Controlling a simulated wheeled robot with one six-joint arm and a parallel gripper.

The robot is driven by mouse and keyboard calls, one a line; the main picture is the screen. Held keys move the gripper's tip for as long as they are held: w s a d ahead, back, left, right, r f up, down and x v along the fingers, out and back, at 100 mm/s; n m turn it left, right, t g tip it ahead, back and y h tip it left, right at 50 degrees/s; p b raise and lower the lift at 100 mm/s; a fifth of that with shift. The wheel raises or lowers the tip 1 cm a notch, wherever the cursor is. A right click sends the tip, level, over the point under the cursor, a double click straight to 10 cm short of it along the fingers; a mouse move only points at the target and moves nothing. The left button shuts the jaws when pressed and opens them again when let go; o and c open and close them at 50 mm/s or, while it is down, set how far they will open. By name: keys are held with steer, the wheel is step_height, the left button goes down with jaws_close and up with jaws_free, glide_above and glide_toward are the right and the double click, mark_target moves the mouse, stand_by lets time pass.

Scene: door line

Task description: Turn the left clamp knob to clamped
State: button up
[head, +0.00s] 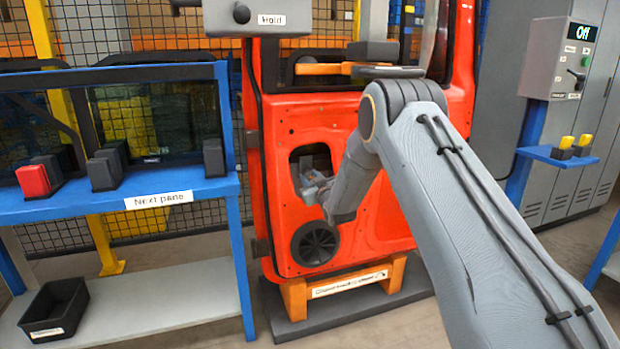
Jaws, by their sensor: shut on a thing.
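A red-orange door panel (384,215) stands upright in the middle of the head view. My gripper (308,184) is at the cut-out opening on the left part of this door, with its arm coming in from the right. It is shut on a small part in the opening, which appears to be the left clamp knob. The knob is mostly hidden by the fingers, and its turn position cannot be read. My wrist covers the opening's right side.
A grey box labelled Hold (284,20) with a black knob hangs above the door. A blue bench (100,205) with a pane stands left, a black bin (55,308) below it. A grey box with an Off display (562,55) is at right. A speaker-like disc (314,243) sits low on the door.

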steer(key=m, duration=0.6)
steer(key=shift+p, duration=0.3)
steer(key=m, duration=0.5)
steer(key=shift+d, duration=0.1)
steer(key=shift+m, duration=0.5)
steer(key=o, duration=1)
steer(key=shift+o, duration=0.2)
steer(key=shift+s+p, duration=0.1)
steer(key=shift+p, duration=0.2)
steer(key=p+v, duration=0.1)
steer(key=v, duration=0.6)
steer(key=shift+s, duration=0.3)
